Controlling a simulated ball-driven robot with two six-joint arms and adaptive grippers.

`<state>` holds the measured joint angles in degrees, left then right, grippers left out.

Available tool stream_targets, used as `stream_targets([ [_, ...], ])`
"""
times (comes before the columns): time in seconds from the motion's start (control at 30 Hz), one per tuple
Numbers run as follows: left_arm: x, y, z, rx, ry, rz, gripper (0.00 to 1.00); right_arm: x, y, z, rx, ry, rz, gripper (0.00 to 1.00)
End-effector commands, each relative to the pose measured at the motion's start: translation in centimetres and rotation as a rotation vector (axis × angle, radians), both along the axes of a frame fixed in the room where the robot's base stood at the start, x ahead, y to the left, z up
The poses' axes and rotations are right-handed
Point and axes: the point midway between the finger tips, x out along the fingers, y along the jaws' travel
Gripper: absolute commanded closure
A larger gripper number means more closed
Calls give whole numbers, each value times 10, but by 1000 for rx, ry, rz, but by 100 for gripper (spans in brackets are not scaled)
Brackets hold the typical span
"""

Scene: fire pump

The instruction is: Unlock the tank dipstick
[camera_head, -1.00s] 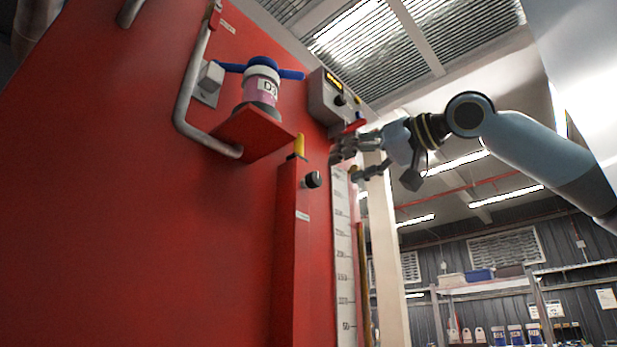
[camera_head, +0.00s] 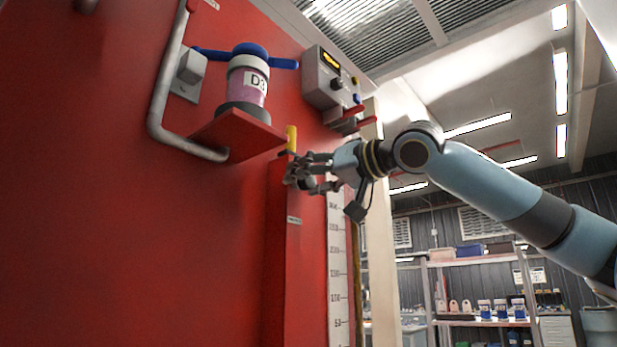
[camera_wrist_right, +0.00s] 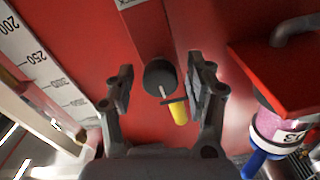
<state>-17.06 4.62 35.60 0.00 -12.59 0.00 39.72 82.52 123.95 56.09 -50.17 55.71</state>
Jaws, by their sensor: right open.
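The yellow dipstick handle (camera_head: 291,138) sticks up from the top of a narrow red column on the red tank wall. It also shows in the right wrist view (camera_wrist_right: 180,113). A round black knob (camera_wrist_right: 160,76) with a pale line across its face is on the column's front, just below the handle. My right gripper (camera_head: 303,176) is open at the knob, with its fingers largely hiding it in the head view. In the right wrist view the knob is between the two spread fingers, with a gap on each side. My left gripper is not in view.
A red shelf (camera_head: 240,134) with a labelled, blue-topped canister (camera_head: 248,82) juts out left of the column. A grey control box (camera_head: 330,80) is above right. A white level scale (camera_head: 337,270) runs beside the column. A bent grey pipe (camera_head: 165,85) is on the left.

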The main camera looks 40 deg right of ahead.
Motion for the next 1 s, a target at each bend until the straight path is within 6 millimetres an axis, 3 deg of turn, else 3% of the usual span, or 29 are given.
stream_targets([
  [0.03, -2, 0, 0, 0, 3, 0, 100, 0, 0, 0, 0, 0, 0, 49],
  [0.43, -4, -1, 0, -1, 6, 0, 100, 0, 0, 0, 0, 0, 0, 100],
  [0.77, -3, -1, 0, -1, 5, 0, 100, 0, 0, 1, -46, -4, 0, 100],
  [1.0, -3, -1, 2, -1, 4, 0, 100, 0, 0, 1, -191, -16, -2, 100],
])
